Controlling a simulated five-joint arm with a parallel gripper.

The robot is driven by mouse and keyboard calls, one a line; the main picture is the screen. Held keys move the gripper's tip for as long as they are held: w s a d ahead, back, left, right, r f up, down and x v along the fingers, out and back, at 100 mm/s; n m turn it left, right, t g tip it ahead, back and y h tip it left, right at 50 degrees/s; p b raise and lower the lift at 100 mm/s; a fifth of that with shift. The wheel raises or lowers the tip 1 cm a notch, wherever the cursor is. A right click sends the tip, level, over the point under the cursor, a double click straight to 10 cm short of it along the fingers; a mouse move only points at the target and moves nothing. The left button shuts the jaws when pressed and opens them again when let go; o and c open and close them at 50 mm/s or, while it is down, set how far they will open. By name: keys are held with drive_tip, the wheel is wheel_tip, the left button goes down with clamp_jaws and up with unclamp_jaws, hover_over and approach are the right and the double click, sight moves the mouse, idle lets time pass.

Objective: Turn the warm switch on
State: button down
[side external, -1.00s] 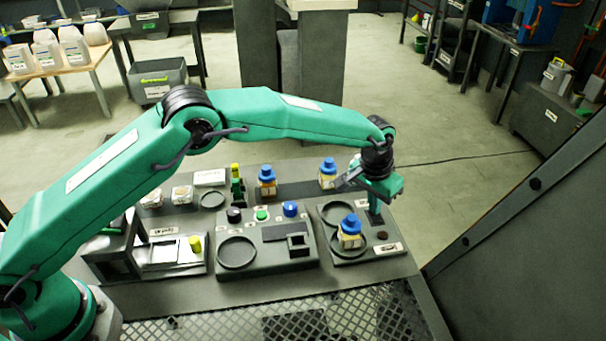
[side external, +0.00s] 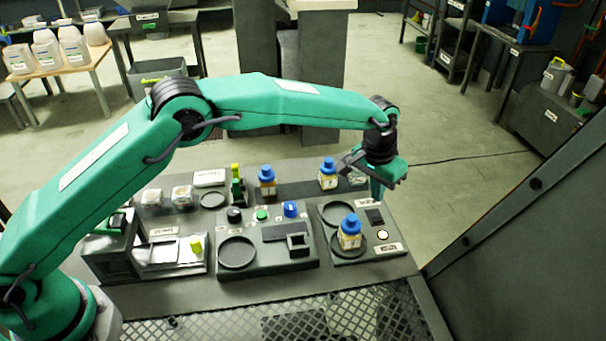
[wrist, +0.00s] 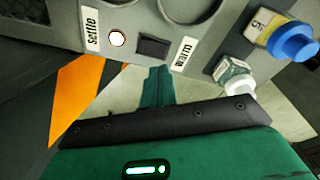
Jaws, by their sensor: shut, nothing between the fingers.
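The warm switch is a dark rectangular rocker (side external: 375,216) on the right grey panel, and it also shows in the wrist view (wrist: 152,46) beside the "Warm" label (wrist: 184,53). A round indicator (side external: 382,235) near it is lit pale white, and it glows in the wrist view too (wrist: 116,39). My gripper (side external: 378,199) is shut and empty, raised just above and behind the switch, apart from it. Its green fingers (wrist: 158,71) show below the switch in the wrist view.
A blue-capped bottle (side external: 350,234) stands on the panel's front ring, left of the switch. Another blue-capped bottle (side external: 328,174) and a small clear jar (wrist: 232,72) stand behind the panel. The middle panel (side external: 268,262) carries several knobs. Free floor lies beyond the table.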

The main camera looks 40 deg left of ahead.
sight(370, 212)
drive_tip(key=shift+r, duration=1.4)
drive_tip(key=s+a+r+n+t, duration=0.1)
drive_tip(key=s+a+r, duration=0.6)
drive_tip(key=a+r, duration=0.25)
drive_tip(key=s+a+r+t, duration=0.1)
drive_tip(key=s+a+r, duration=0.5)
drive_tip(key=a+r, duration=0.35)
drive_tip(key=s+a+f+n+t, duration=0.1)
drive_tip(key=s+a, duration=0.4)
drive_tip(key=s, duration=0.6)
drive_tip(key=s+a+f+n+t, duration=0.1)
drive_tip(key=s+a+f, duration=0.1)
drive_tip(key=s+a, duration=0.4)
drive_tip(key=s, duration=0.5)
drive_tip(key=shift+s+a+f+y, duration=0.2)
drive_tip(key=shift+s+a+y, duration=0.1)
drive_tip(key=shift+y, duration=0.1)
